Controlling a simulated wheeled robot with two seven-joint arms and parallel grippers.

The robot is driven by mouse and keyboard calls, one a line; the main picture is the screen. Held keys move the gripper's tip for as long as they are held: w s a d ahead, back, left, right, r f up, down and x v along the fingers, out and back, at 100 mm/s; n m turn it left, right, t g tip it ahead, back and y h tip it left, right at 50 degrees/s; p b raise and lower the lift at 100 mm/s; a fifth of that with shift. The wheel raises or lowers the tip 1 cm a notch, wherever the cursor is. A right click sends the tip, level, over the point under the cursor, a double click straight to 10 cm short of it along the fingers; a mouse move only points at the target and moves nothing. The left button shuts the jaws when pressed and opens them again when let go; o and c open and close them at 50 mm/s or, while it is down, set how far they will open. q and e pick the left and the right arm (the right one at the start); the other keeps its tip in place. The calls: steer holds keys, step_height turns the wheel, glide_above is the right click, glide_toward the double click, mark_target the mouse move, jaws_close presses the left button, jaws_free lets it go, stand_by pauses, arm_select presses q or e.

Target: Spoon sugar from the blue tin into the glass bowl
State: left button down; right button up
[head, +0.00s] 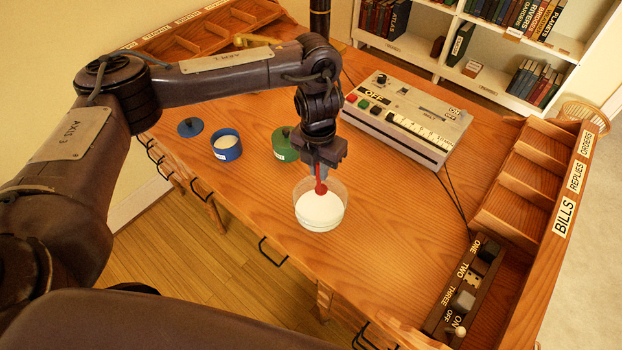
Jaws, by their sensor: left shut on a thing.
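The blue tin (227,146) stands open on the desk, with white sugar inside. Its blue lid (190,127) lies on the desk just left of it. The glass bowl (321,219) stands near the front of the desk and holds white contents. My left gripper (321,172) is directly above the bowl, pointing down, shut on a red spoon (321,187). The spoon's lower end is at or inside the bowl; whether it carries sugar I cannot tell. My right gripper is not in view.
A green tin (284,146) with its lid on stands between blue tin and bowl, behind my wrist. A grey control box (407,118) sits behind right. Labelled wooden compartments (515,190) and a switch strip (464,290) line the right side. The desk right of the bowl is clear.

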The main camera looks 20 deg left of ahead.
arm_select(q)
steer(key=d+y+p, duration=0.2)
steer(key=y+p, duration=0.1)
steer(key=p, duration=0.2)
steer(key=shift+s+d+f+p, duration=0.1)
steer(key=shift+d+p, duration=0.2)
steer(key=shift+a, duration=0.15)
steer(key=p+v, duration=0.2)
steer(key=v, duration=0.1)
steer(key=shift+a+p, duration=0.3)
steer(key=shift+p, duration=0.1)
